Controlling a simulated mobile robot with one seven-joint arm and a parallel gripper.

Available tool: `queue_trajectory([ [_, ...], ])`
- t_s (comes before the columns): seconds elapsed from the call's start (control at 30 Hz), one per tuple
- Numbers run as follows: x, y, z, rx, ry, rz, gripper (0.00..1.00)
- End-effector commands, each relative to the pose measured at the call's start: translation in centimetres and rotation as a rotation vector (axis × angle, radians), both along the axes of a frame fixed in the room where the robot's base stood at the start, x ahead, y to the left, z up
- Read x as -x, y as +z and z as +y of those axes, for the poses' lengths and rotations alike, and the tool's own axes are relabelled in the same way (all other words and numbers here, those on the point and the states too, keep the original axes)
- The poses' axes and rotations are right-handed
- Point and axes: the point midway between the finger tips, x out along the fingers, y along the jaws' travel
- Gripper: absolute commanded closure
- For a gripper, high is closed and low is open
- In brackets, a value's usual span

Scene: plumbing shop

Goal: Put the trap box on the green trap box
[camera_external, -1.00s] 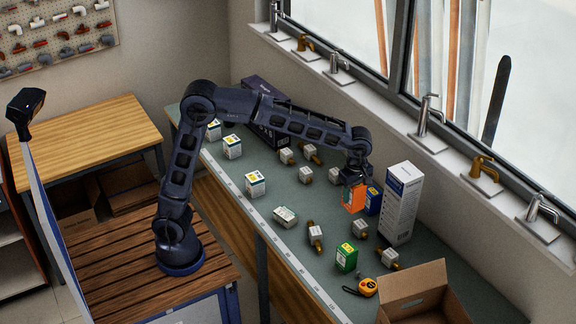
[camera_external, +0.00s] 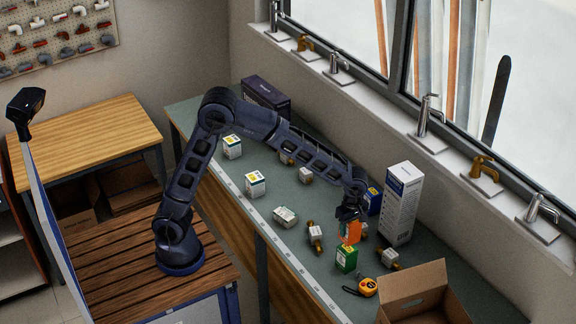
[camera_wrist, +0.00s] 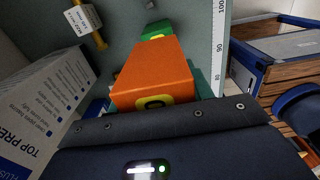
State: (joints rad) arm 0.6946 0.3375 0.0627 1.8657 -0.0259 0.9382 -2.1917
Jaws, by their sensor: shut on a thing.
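An orange trap box (camera_external: 350,231) is held in my gripper (camera_external: 349,213), which is shut on it. In the external view it hangs just above the green trap box (camera_external: 346,259), which stands upright on the bench. I cannot tell from this view whether the two touch. In the wrist view the orange box (camera_wrist: 153,75) fills the middle in front of my gripper. A strip of the green box (camera_wrist: 157,30) shows beyond it; the rest is hidden.
A tall white box (camera_external: 402,204) and a blue box (camera_external: 373,201) stand right of my gripper. An orange tape measure (camera_external: 367,287) and an open cardboard box (camera_external: 420,290) lie in front. Brass-ended fittings (camera_external: 315,236) and white boxes (camera_external: 255,184) are scattered along the bench.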

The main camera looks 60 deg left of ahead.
Motion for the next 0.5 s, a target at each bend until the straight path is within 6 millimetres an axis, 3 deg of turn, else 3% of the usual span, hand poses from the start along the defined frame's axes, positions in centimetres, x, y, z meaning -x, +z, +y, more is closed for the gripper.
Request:
queue_trajectory([
  [0.5,0.0,-4.5,0.0,0.000,0.000,0.001,0.78],
])
